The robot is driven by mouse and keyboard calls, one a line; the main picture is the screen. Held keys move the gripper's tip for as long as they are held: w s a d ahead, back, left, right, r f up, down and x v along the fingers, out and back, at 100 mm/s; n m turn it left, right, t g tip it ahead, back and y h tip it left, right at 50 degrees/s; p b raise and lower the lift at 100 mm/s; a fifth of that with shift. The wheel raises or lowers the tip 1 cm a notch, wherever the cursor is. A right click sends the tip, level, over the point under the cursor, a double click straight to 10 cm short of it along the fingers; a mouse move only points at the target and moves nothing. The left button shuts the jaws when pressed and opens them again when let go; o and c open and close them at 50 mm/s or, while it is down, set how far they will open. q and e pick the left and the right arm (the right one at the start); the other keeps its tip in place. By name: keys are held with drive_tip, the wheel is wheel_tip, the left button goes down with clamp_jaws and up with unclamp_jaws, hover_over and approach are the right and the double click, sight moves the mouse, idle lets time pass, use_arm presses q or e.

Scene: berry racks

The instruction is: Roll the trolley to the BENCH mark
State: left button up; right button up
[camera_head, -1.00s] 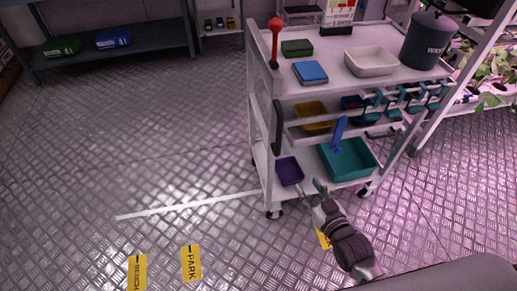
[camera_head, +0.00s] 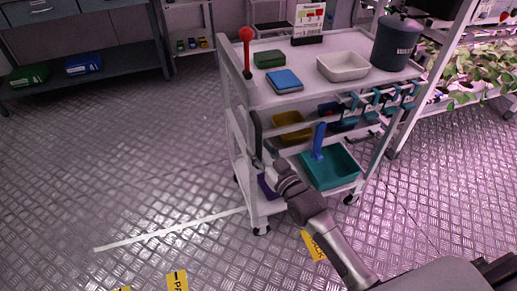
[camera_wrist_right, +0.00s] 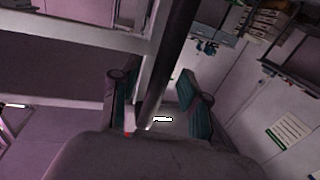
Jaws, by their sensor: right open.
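The white trolley (camera_head: 290,95) stands on the metal floor, with a dark upright handle (camera_head: 256,135) at its left end. My right gripper (camera_head: 268,158) is at this handle. In the right wrist view, the open fingers (camera_wrist_right: 158,98) lie on either side of the dark handle bar (camera_wrist_right: 173,60); I cannot tell whether they touch it. The BENCH mark (camera_head: 122,289) is a yellow label almost wholly cut off by the bottom edge. A yellow PARK label (camera_head: 177,281) lies to its right. My left gripper is not in view.
A third yellow label (camera_head: 313,245) lies by the trolley's front, partly behind my arm. The trolley carries a grey bin (camera_head: 396,43), a white tray (camera_head: 343,66) and coloured boxes. A white floor line (camera_head: 170,230) runs left from it. The floor at left is clear.

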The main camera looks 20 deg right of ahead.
drive_tip(key=shift+w+a, duration=0.15)
drive_tip(key=shift+w, duration=0.5)
clamp_jaws()
